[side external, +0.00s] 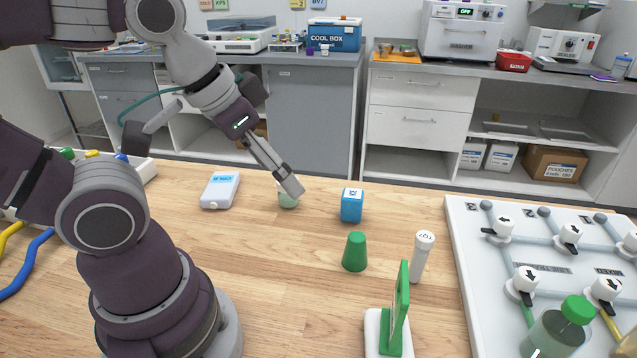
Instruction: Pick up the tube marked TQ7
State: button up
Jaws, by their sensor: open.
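The tube marked TQ7 (419,260) is white with a round cap and stands upright on the wooden table, right of the middle of the side external view. The lettering on its cap reads TQ7. My gripper (291,190) is to the left of the tube and farther back, well apart from it.
A green cup-shaped piece (355,252) stands just left of the tube, with a blue cube (352,206) behind it. A green upright frame on a white base (373,331) is in front. A white valve board (470,290) lies to the right. A white-blue device (220,190) lies back left.

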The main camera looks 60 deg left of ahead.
jog(key=shift+c, duration=1.4)
jog(key=m, duration=0.2)
send_near(419, 262)
jog(key=s+a+r, duration=0.2)
jog(key=a+r, duration=0.2)
jog(key=a, duration=0.1)
jog(key=shift+m+g+h, duration=0.3)
jog(key=shift+g+h, duration=0.2)
jog(key=shift+g, duration=0.2)
jog(key=w+d+f, duration=0.1)
jog(key=f, duration=0.2)
jog(key=w+d+f, duration=0.1)
jog(key=w+f, duration=0.1)
jog(key=w+d+f, duration=0.1)
jog(key=w+f, duration=0.1)
jog(key=f, duration=0.1)
jog(key=shift+w+f, duration=0.1)
jog(key=shift+f, duration=0.2)
jog(key=shift+d+x, duration=0.2)
jog(key=shift+x, duration=1.3)
jog(key=shift+d+x, duration=0.2)
jog(key=shift+x, duration=1.35)
